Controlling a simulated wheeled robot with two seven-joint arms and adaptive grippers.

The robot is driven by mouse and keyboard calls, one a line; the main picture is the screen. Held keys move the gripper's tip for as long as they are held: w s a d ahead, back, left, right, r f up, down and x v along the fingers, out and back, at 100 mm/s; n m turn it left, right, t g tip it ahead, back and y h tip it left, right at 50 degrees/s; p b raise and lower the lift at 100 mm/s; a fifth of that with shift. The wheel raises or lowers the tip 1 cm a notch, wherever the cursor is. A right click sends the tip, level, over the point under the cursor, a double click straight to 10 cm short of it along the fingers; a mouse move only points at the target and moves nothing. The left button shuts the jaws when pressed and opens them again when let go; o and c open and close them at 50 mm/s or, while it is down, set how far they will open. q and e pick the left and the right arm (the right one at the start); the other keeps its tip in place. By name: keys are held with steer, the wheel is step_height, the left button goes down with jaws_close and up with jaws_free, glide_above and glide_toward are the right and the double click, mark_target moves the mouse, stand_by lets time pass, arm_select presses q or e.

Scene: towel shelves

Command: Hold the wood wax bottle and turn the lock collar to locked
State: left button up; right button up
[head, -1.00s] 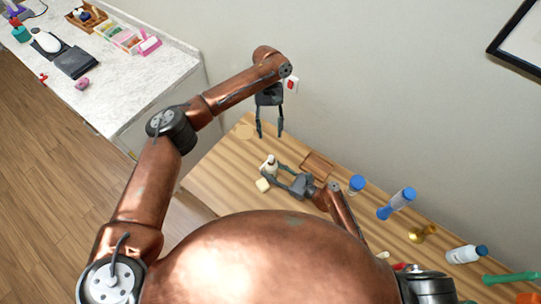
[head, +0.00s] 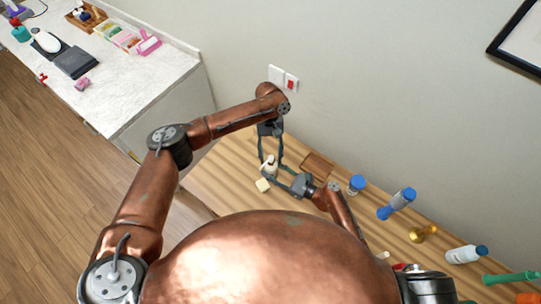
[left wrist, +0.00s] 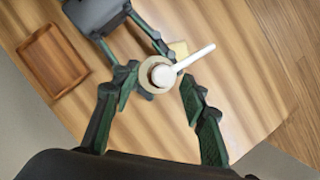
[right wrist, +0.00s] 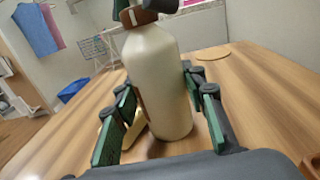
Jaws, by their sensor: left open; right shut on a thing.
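The wood wax bottle (head: 268,169) stands upright on the wooden table, cream-coloured with a brown collar (right wrist: 138,17) at its neck. My right gripper (head: 278,171) is shut on the bottle's body, with one finger on each side in the right wrist view (right wrist: 158,85). My left gripper (head: 269,156) points down from above, open around the bottle's top. In the left wrist view, the bottle's white top with its long spout (left wrist: 190,60) lies between the left fingers (left wrist: 157,80). I cannot tell whether those fingers touch the collar. The collar's lock marking is not readable.
A pale yellow block (head: 262,185) lies beside the bottle. A brown wooden tray (head: 317,165) is near the wall. A wall switch (head: 291,83) is behind my left arm.

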arm_select(q)
jaws_close()
stand_by(0.5)
steer(key=shift+m, duration=0.3)
steer(key=m+y, duration=0.1)
steer(key=m, duration=0.1)
steer(key=m+y, duration=0.1)
steer(key=m, duration=0.1)
steer(key=shift+d, duration=0.3)
steer(key=m, duration=0.2)
steer(key=m+t+y, duration=0.1)
steer(key=m, duration=0.1)
steer(key=shift+s+d+m+y, duration=0.1)
steer(key=shift+s+m+y, duration=0.05)
steer(key=shift+m+y, duration=0.2)
steer(key=m, duration=0.2)
steer(key=m+t+y, duration=0.1)
steer(key=m, duration=0.1)
steer(key=shift+s+m+t, duration=0.15)
steer(key=shift+m+t, duration=0.1)
steer(key=shift+t, duration=0.05)
steer(key=shift+s+m+t, duration=0.1)
steer(key=shift+m+t, duration=0.7)
steer(key=shift+m, duration=1.2)
